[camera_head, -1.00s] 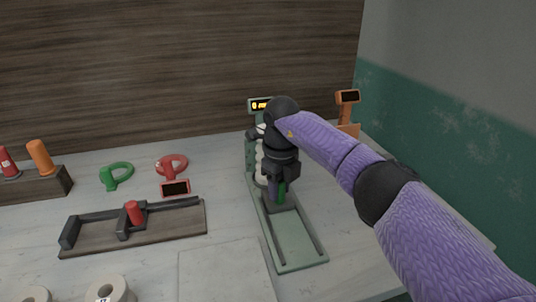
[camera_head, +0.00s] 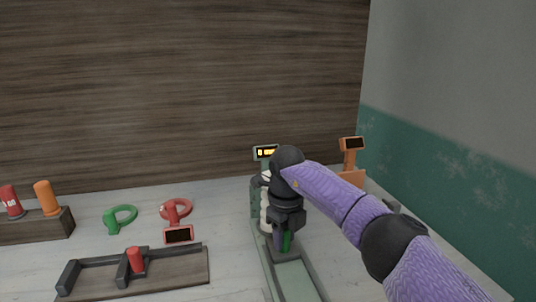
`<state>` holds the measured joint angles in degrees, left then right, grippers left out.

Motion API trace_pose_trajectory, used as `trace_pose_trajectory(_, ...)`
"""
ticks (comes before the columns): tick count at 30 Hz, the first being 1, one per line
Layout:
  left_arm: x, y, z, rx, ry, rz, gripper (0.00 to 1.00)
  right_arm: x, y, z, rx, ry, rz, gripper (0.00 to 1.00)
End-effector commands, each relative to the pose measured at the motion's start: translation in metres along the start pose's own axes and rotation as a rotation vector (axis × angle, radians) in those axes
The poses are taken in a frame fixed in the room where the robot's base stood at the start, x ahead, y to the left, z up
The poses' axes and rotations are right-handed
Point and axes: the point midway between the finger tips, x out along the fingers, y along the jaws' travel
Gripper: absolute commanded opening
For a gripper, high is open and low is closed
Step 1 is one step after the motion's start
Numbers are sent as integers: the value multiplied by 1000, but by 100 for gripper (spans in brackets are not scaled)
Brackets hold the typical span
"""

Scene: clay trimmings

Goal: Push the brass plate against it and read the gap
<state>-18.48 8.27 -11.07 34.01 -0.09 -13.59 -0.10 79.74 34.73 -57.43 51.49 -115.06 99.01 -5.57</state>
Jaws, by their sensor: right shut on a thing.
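A green gauge stand (camera_head: 257,196) stands at the back of a long pale green track (camera_head: 293,280). Its small screen (camera_head: 266,152) is lit with yellow marks too small to read. A cream ribbed piece (camera_head: 265,206) stands in front of the stand, partly hidden by my arm. My right gripper (camera_head: 284,241) points down over the track, shut on an upright green handle (camera_head: 287,242) just in front of the cream piece. No brass-coloured plate can be made out; my gripper covers that spot, so contact or gap cannot be told. My left gripper is out of view.
An orange stand with a dark screen (camera_head: 351,145) is at the right. Left are a wooden tray with a red peg (camera_head: 136,260), a red ring tool with a screen (camera_head: 178,234), a green ring (camera_head: 123,215), and a block holding red and orange pegs (camera_head: 47,197).

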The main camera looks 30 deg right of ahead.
Motion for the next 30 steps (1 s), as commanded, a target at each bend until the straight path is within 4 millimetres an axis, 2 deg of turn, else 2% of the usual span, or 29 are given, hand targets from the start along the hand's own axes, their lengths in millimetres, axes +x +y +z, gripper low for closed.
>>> trace_pose_trajectory(1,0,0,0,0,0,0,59,0,0,0,1,-1,0,44)
trace_pose_trajectory(9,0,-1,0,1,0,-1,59,0,0,0,1,0,0,100)
trace_pose_trajectory(17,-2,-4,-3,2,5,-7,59,-3,0,0,1,0,0,100)
trace_pose_trajectory(30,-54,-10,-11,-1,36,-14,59,-72,0,0,1,-2,-1,100)
